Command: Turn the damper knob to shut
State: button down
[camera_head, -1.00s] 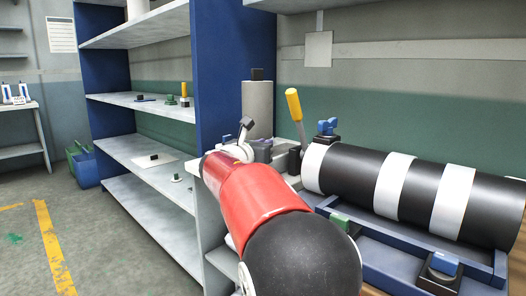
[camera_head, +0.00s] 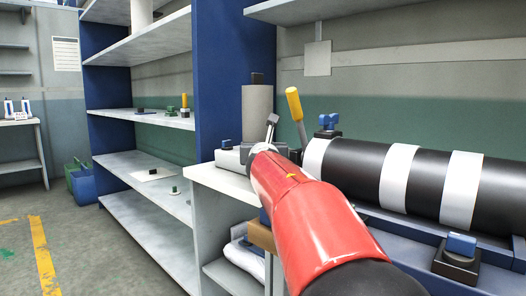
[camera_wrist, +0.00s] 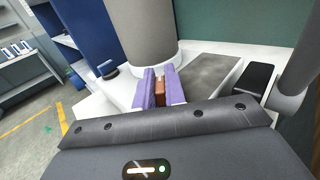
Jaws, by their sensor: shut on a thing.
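In the wrist view, my gripper (camera_wrist: 160,90) has its two purple fingers closed on a small reddish-brown piece (camera_wrist: 160,93). I cannot tell whether this piece is the damper knob. It is low in front of a grey upright cylinder (camera_wrist: 143,32), which also shows in the head view (camera_head: 256,112). A blue knob (camera_wrist: 107,68) stands apart, left of the fingers; it also shows in the head view (camera_head: 227,145). Another blue knob on a black base (camera_head: 461,245) is at the front right, and one more (camera_head: 328,122) stands behind the arm.
A black roller with white bands (camera_head: 410,185) lies at the right. A yellow-handled lever (camera_head: 295,105) stands near the cylinder. A blue-sided shelf unit (camera_head: 232,70) is at the left. A dark grey plate (camera_wrist: 205,80) lies right of the fingers. The floor at left is open.

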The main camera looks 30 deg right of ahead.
jog(key=c, duration=1.5)
grip_release()
jog(key=shift+o, duration=0.2)
jog(key=v, duration=0.7)
jog(key=shift+s+a, duration=0.2)
jog(key=shift+s, duration=0.15)
